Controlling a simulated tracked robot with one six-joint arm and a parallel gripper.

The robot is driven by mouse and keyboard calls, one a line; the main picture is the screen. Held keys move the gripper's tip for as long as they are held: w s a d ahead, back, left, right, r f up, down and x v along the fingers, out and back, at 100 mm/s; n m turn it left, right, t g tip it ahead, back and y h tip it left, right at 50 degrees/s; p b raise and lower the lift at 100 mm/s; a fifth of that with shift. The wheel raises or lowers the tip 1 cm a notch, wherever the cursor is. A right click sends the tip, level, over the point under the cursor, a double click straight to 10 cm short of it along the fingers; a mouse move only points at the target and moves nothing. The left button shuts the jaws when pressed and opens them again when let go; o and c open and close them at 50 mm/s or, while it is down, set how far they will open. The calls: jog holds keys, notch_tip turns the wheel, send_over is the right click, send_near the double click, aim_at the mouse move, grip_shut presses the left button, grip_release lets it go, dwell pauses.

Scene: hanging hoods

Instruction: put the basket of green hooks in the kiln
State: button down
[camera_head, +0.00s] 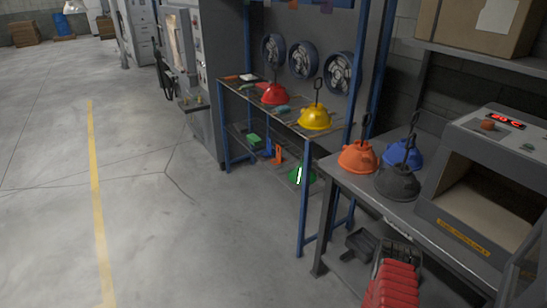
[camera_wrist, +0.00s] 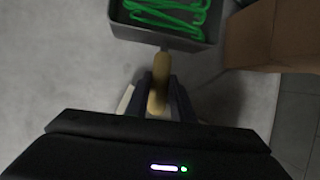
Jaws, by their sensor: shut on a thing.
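In the wrist view, a grey basket (camera_wrist: 196,43) of green hooks (camera_wrist: 165,12) shows at the top, cut off by the frame edge. Its pale yellow handle (camera_wrist: 158,96) points down toward me. My gripper (camera_wrist: 160,82) is shut on this handle, with a dark finger on each side. Neither the basket nor my gripper can be made out in the head view. A grey box oven (camera_head: 437,212) with red digits and an open beige chamber stands on the right bench; it looks like the kiln.
Orange (camera_head: 358,156), blue (camera_head: 405,153) and black (camera_head: 397,182) hoods stand left of the oven. A blue-framed rack (camera_head: 303,195) holds red and yellow hoods. A red ribbed object (camera_head: 393,285) is low in front. A brown box (camera_wrist: 275,35) is right of the basket. Open floor lies left.

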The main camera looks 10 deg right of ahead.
jog(key=w+a+r+m+g+y, duration=0.1)
jog(key=w+a+r+m, duration=0.6)
jog(key=r, duration=1.2)
jog(key=w+a+r+m+g+y, duration=0.1)
jog(key=w+a+r+m+y, duration=0.3)
jog(key=r, duration=1.5)
jog(key=w+a+r+m+g+y, duration=0.2)
jog(key=w+a+r+m, duration=0.9)
jog(key=w+a+r, duration=0.5)
notch_tip(320, 180, up, 4)
jog(key=shift+w+a+f+m, duration=0.15)
jog(key=shift+w+a+m, duration=0.25)
jog(key=shift+w, duration=0.7)
jog(key=w+d+f+x, duration=0.1)
jog(key=d+x, duration=0.1)
jog(key=x, duration=1.1)
jog(key=shift+d+f, duration=0.15)
jog(key=shift+f, duration=0.2)
jog(key=shift+w, duration=0.1)
